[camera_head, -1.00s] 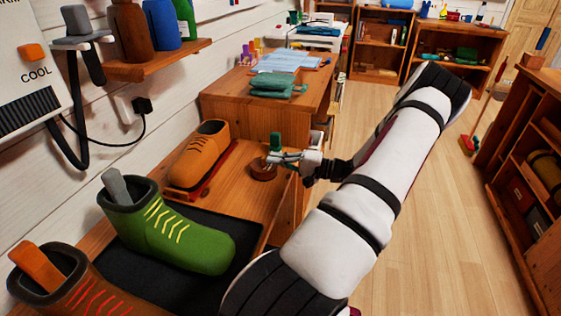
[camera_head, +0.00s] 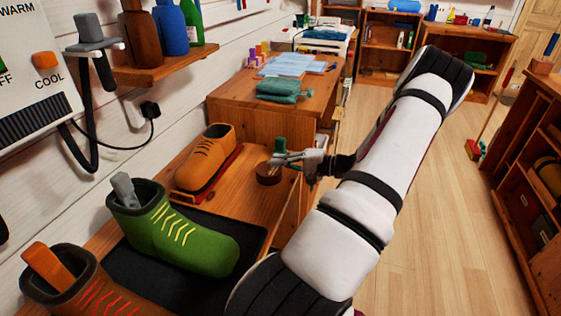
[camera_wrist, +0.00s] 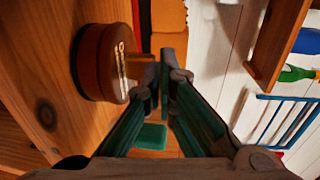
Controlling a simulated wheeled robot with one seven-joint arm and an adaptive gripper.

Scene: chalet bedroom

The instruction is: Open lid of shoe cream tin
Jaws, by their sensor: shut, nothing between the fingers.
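The shoe cream tin is a round, brown, low tin (camera_head: 268,177) on the wooden bench, to the right of the tan shoe. In the wrist view the tin (camera_wrist: 97,62) is at the left, with its lid on and a small tan tab on its side facing my fingers. My gripper (camera_head: 275,158) is over the tin in the head view and partly hides its top. In the wrist view my gripper (camera_wrist: 167,62) is shut and empty, its fingertips just right of the tab. Whether a fingertip touches the tab I cannot tell.
A tan shoe (camera_head: 206,158) stands on a red-edged stand left of the tin. A green boot (camera_head: 180,238) stands on a black mat nearer me. A desk with folded green cloth (camera_head: 283,91) is behind.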

